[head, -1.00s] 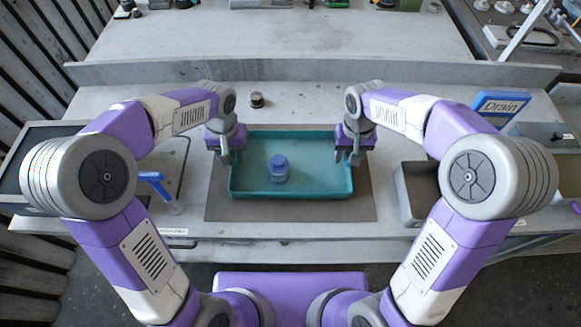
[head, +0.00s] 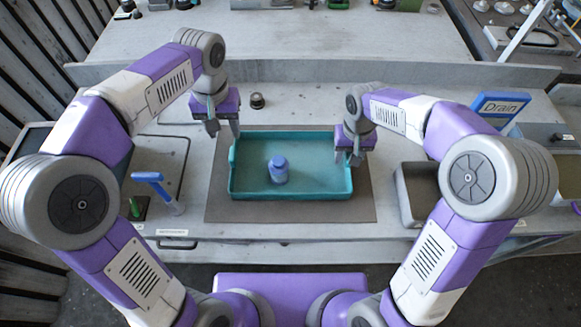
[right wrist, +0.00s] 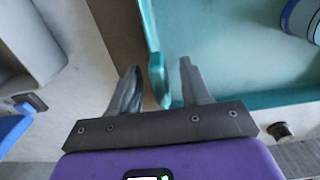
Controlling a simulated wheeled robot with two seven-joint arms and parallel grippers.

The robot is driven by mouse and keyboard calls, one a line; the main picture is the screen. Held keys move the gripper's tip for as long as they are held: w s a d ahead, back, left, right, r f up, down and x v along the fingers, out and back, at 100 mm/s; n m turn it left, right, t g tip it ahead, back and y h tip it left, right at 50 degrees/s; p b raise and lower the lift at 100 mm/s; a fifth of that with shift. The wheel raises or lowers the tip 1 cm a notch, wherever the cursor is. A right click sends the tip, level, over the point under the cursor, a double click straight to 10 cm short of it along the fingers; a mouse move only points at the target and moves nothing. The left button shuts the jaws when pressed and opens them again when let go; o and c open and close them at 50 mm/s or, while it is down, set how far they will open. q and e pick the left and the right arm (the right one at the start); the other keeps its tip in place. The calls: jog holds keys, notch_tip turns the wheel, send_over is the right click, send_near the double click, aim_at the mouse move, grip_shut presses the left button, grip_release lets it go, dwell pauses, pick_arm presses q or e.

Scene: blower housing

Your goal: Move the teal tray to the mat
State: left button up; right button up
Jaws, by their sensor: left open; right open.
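The teal tray (head: 320,187) lies flat on the dark mat (head: 290,210), with mat showing around it. A blue cylindrical part (head: 278,169) stands inside the tray, left of its middle. My left gripper (head: 225,132) is open and empty, raised above the tray's left back corner and apart from it. My right gripper (head: 349,158) is open at the tray's right wall. In the right wrist view the fingers of the right gripper (right wrist: 160,88) are spread on either side of the tray's wall (right wrist: 157,75); I cannot tell whether they touch it.
A small dark knob (head: 257,100) stands behind the tray. A grey bin (head: 408,195) is close on the right, with a blue "Drain" sign (head: 500,104) behind it. A blue handle (head: 158,188) stands to the left. The bench behind the tray is mostly clear.

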notch_tip(320, 180, up, 12)
dwell(0.5)
dwell(0.4)
